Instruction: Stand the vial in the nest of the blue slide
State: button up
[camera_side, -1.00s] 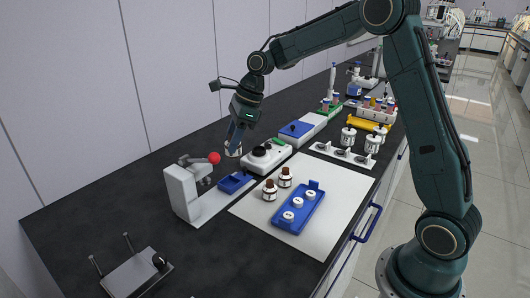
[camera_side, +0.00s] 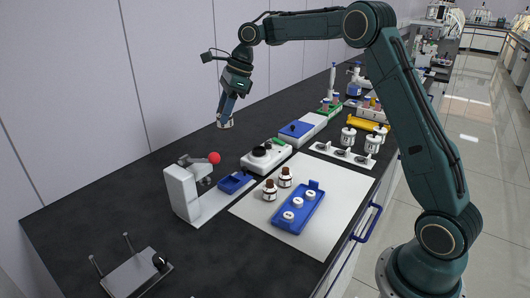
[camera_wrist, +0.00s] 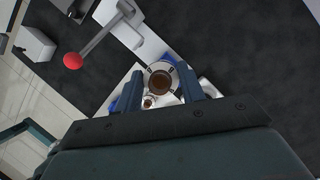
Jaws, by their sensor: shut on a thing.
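My gripper (camera_side: 228,115) is above the dark bench, behind the press, in the side view. It is shut on the vial (camera_side: 226,123), whose pale lower part shows below the fingers. In the wrist view the vial's round top (camera_wrist: 161,82), brown inside a pale ring, sits between the two fingers (camera_wrist: 161,88). The vial is tilted with the gripper and clear of the bench. The blue slide (camera_side: 234,182) lies on the pale base of the press, to the right of its column. The slide's nest is too small to make out.
The white press (camera_side: 181,193) has a lever with a red knob (camera_side: 214,158), near the slide. A white device (camera_side: 265,156) with a black ring stands right of it. Two brown-capped bottles (camera_side: 270,191) and a blue tray (camera_side: 294,218) are on the white mat (camera_side: 335,188).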

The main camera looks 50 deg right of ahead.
notch_tip(320, 180, down, 20)
jog(key=shift+r, duration=0.1)
dwell(1.0)
jog(key=o, duration=1)
jog(key=v, duration=1.2)
